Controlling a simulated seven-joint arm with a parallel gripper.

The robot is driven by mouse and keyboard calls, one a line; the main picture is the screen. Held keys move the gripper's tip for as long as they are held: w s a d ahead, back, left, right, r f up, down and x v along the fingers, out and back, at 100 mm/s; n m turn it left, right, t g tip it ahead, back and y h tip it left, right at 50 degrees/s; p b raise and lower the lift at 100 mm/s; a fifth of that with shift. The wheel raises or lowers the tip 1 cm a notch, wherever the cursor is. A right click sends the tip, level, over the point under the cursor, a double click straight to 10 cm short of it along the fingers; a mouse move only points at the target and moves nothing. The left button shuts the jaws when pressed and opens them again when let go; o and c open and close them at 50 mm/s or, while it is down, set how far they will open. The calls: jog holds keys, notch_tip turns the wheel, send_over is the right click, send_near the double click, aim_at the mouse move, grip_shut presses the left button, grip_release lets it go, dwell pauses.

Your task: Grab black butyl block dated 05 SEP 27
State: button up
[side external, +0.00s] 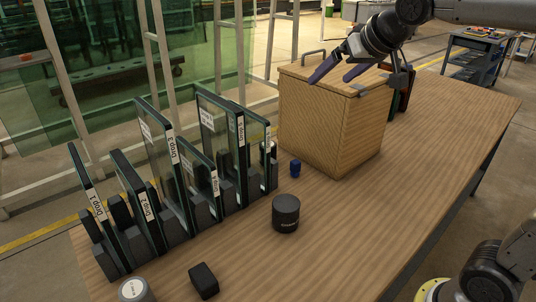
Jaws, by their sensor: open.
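A small black block (203,281) lies on the table near the front edge of the picture, between a labelled jar and a black cylinder. I can read no date on it. Several dark blocks also stand at the feet of the glass panes, and no date shows on them either. My gripper (329,80) is above the wooden box at the upper right, with its two dark blue fingers spread and nothing between them. It is far from the small black block. I cannot tell whether the fingers touch the box lid.
Several upright glass panes (212,130) with "Drop" labels stand along the left. A wooden box (318,125) with a handled lid stands behind. A black cylinder (286,214), a blue item (295,168) and a jar (134,290) stand on the table (410,165). Its right side is clear.

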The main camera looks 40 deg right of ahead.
jog(key=w+d+f, duration=0.2)
jog(key=w+f, duration=0.3)
jog(key=w, duration=0.3)
jog(key=w+d+f+m+g, duration=0.1)
jog(key=w+f, duration=0.4)
jog(key=w, duration=0.3)
jog(key=w+d+f, duration=0.2)
jog(key=w+f, duration=0.3)
jog(key=w, duration=0.3)
jog(key=shift+g+h, duration=0.4)
jog(key=shift+g, duration=0.5)
jog(key=shift+s+a+f+x, duration=0.1)
jog(key=shift+s+f+x, duration=0.35)
jog(key=shift+x, duration=3.25)
jog(key=shift+s+a+f+x, duration=0.25)
jog(key=shift+s+x, duration=0.45)
jog(key=shift+x, duration=3)
jog(key=shift+s+f+x, duration=0.4)
jog(key=shift+s+x, duration=0.15)
jog(key=shift+x, duration=3.15)
jog(key=shift+c, duration=0.2)
jog(key=c, duration=1.4)
jog(key=shift+r, duration=0.15)
jog(key=shift+c, duration=0.6)
